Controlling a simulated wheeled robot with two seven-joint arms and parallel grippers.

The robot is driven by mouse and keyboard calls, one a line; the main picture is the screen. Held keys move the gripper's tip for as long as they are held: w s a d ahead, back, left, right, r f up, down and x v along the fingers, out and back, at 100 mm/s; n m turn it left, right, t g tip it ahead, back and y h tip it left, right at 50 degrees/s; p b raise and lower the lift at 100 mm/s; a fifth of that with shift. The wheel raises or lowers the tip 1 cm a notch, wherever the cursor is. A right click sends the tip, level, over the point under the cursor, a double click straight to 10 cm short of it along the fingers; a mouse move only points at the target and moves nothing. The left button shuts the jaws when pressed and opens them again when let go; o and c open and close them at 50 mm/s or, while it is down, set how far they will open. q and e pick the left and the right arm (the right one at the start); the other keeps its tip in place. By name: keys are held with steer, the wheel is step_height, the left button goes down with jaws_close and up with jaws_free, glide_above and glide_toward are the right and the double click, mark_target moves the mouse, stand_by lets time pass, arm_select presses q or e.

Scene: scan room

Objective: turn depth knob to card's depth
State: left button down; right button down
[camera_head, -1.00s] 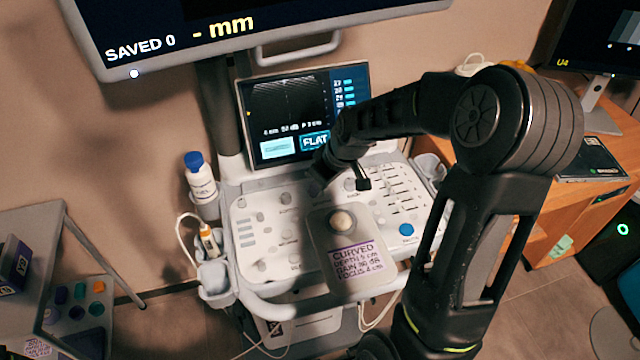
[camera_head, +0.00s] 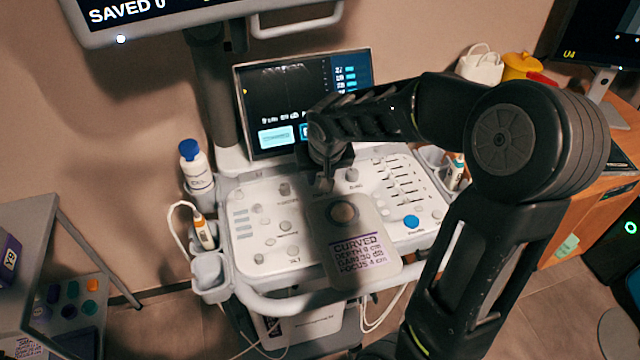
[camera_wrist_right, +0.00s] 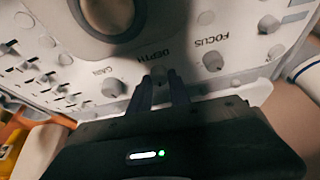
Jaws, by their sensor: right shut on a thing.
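The depth knob (camera_wrist_right: 160,76), labelled DEPTH, is between the two fingertips of my right gripper (camera_wrist_right: 160,88) in the right wrist view; the fingers are shut on it. In the head view my right gripper (camera_head: 325,181) reaches down onto the console (camera_head: 262,226) below the screen, and the knob is hidden there. The card (camera_head: 361,252) lies at the console's front, reading CURVED, depth, gain and focus 4 cm; its depth digit is too blurred to be sure. The console screen (camera_head: 285,100) is partly covered by my arm, its readout unreadable. My left gripper is not in view.
The gain knob (camera_wrist_right: 113,87) and focus knob (camera_wrist_right: 213,62) flank the depth knob closely. The trackball (camera_head: 343,212) sits above the card's text. A blue button (camera_head: 411,222) is at right. A blue-capped bottle (camera_head: 196,166) and a probe (camera_head: 203,232) stand at left.

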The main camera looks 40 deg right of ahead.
mark_target(321, 197)
steer(key=shift+m+b, duration=0.5)
steer(key=c, duration=1.2)
jaws_free()
steer(key=v, duration=0.8)
steer(key=shift+w+a+f, duration=0.1)
